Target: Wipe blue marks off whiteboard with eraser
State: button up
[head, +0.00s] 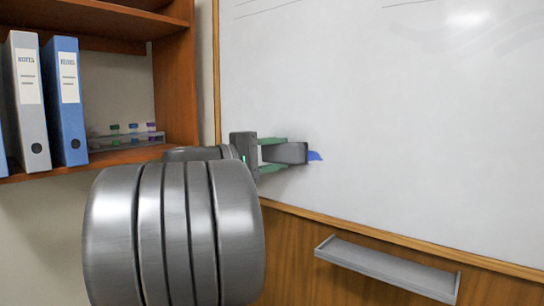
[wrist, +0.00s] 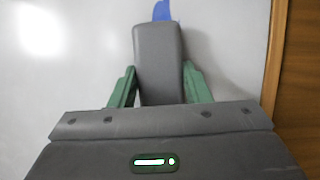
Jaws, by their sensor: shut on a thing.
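My gripper (head: 272,154) has green fingers and is shut on a dark grey eraser (head: 291,153). The wrist view also shows the eraser (wrist: 160,62) between the two fingers. The eraser is at the lower left part of the whiteboard (head: 400,130), close to its surface; I cannot tell for sure whether it touches. A small blue mark (head: 315,156) shows just right of the eraser in the head view. In the wrist view the blue mark (wrist: 162,11) shows beyond the eraser's far end. The eraser may hide more of the mark.
A grey tray (head: 388,268) is fixed on the wood panel below the whiteboard. A wooden shelf (head: 172,70) at the left holds binders (head: 67,100) and a rack with small coloured vials (head: 127,138). Thin dark lines run along the board's top. The board to the right is clear.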

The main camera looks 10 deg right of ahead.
jog(key=shift+s+d+b, duration=0.4)
jog(key=shift+s+d, duration=0.35)
jog(key=shift+s, duration=0.3)
jog(key=shift+s+d+b, duration=0.7)
jog(key=shift+s+d, duration=0.45)
jog(key=shift+s, duration=0.2)
jog(key=shift+s+d+b, duration=0.7)
jog(key=shift+s+d, duration=0.4)
jog(key=shift+s, duration=0.25)
jog(key=shift+w+a+p, duration=0.35)
jog(key=shift+w+a, duration=0.75)
jog(key=shift+w, duration=0.35)
jog(key=shift+w+a+p, duration=0.35)
jog(key=shift+w+a, duration=0.8)
jog(key=shift+w, duration=0.25)
jog(key=shift+w+a+p, duration=0.35)
jog(key=shift+w+a, duration=0.75)
jog(key=shift+w, duration=0.35)
jog(key=s+a+b, duration=0.1)
jog(key=s+a, duration=0.2)
jog(key=a, duration=0.1)
jog(key=shift+s+a, duration=0.35)
jog(key=shift+s, duration=0.05)
jog(key=shift+a, duration=0.1)
